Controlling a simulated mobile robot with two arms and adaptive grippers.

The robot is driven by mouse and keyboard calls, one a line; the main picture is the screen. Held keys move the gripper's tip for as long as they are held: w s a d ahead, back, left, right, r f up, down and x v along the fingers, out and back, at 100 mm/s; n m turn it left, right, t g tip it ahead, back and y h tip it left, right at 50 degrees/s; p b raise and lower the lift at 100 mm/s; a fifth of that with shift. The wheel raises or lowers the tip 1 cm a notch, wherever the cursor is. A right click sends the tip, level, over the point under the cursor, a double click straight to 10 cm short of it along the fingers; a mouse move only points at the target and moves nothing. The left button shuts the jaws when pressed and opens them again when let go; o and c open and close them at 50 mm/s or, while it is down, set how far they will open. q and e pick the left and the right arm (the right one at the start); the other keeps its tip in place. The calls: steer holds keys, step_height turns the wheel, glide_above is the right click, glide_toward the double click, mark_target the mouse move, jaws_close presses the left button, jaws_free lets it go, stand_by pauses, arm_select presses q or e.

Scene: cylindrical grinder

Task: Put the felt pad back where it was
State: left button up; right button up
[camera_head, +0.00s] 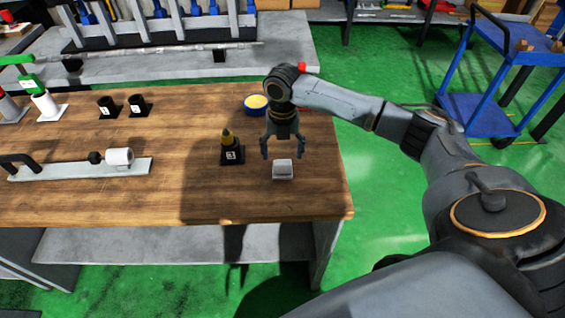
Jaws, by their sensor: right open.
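A small light grey block (283,170), which looks like the felt pad, lies on the wooden workbench (200,200) near its front right corner. My right gripper (284,155) points down just behind and above it, with its two fingers spread apart and nothing between them. I cannot tell how high the fingertips are above the bench. My left gripper is not in view.
A black holder with a yellow-tipped piece (232,150) stands just left of the right gripper. A blue-rimmed yellow tin (256,104) is behind it. Small black holders (138,106) and a metal plate with a handle (75,168) stand further left. The bench's middle is clear.

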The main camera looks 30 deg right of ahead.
mark_target(282, 162)
step_height(282, 162, up, 7)
steer(key=b, duration=0.1)
stand_by(0.6)
